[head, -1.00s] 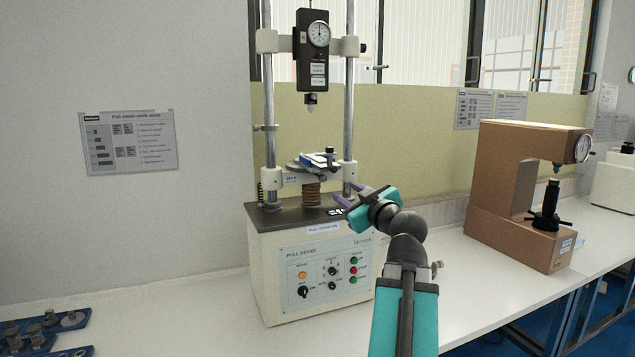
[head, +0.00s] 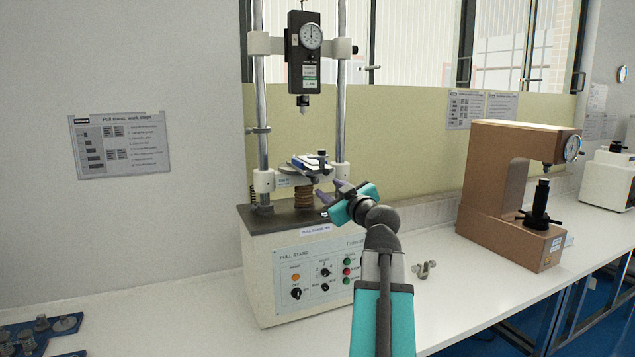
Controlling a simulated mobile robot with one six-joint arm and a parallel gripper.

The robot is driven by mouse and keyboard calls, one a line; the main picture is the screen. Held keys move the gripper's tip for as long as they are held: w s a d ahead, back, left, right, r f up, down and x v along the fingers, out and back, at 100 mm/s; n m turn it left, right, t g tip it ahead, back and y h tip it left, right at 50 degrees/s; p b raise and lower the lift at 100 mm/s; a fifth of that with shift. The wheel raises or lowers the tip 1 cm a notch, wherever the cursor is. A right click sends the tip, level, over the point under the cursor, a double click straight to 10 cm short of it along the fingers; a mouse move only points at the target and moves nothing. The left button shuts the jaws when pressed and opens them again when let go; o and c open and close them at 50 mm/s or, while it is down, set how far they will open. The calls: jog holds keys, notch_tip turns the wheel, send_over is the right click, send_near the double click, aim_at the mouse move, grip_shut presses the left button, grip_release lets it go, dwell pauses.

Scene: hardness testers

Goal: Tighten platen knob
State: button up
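The pull stand (head: 300,285) stands on the bench, with a dark gauge head (head: 304,50) hanging between its two posts. Below it, the platen (head: 308,171) sits on a coiled brown column. A white-and-blue piece rests on the platen, with a small dark upright part (head: 322,158) at its right end. I cannot tell which small part is the platen knob. My gripper (head: 332,192) is at the platen's lower right, over the stand's dark top. Its two purple fingers are spread apart, with nothing seen between them. Whether they touch anything is unclear.
A brown hardness tester (head: 505,195) stands to the right. A small metal fitting (head: 425,269) lies on the bench beside my arm. Blue trays with metal parts (head: 40,335) lie at the lower left. The bench front between the trays and the stand is clear.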

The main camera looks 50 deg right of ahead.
aim_at(316, 181)
jog(key=shift+p+x, duration=0.95)
jog(key=shift+x, duration=3.15)
jog(key=shift+c, duration=0.5)
grip_shut()
